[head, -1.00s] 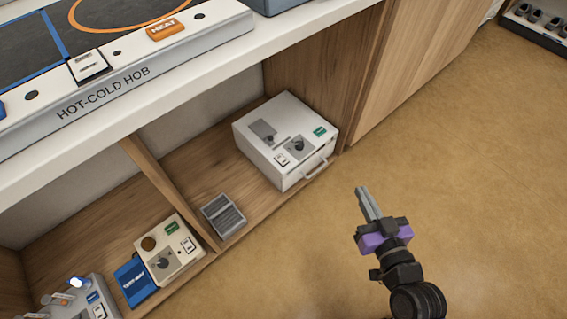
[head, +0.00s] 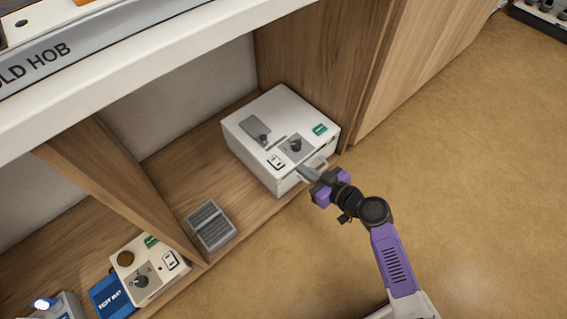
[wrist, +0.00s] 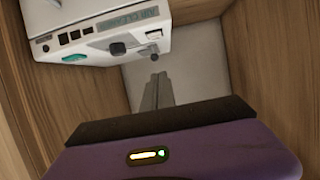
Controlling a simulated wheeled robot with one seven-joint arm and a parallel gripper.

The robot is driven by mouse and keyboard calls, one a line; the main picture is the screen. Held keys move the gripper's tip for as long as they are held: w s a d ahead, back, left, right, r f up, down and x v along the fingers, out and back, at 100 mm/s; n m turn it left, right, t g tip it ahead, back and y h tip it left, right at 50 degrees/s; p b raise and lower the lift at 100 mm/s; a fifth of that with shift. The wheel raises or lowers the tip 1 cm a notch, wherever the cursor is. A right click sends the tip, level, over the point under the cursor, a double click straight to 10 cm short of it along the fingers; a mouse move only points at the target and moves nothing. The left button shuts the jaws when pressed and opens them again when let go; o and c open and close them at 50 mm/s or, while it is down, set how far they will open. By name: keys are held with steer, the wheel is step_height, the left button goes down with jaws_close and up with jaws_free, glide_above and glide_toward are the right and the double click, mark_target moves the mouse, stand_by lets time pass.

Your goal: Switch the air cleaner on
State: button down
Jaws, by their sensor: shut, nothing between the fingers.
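The air cleaner appears to be the white box (head: 255,155) on the low wooden shelf. Its top carries a dark knob (head: 295,145), a small white switch plate (head: 276,162), a green label (head: 320,129) and a grey plate. Its handle is on the front. In the wrist view, a white panel (wrist: 90,50) with partly legible lettering, a dark knob and a small switch fills the top left. My gripper (head: 302,170) is shut and empty, its tips at the box's front edge near the handle. I cannot tell whether they touch. The switch's position is too small to read.
A grey ribbed pedal (head: 210,225) lies left of the box. Past a wooden divider (head: 120,180) stand a beige control box (head: 150,270) and a blue mat packet (head: 112,297). The hob counter overhangs the shelf.

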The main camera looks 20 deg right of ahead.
steer(key=b, duration=0.3)
glide_above(284, 170)
step_height(284, 170, down, 4)
steer(key=shift+d+r, duration=0.1)
steer(key=shift+r, duration=0.15)
step_height(284, 170, down, 3)
steer(key=shift+r+b, duration=0.2)
steer(key=shift+b, duration=0.25)
steer(key=shift+f+b, duration=0.35)
steer(key=shift+f, duration=0.4)
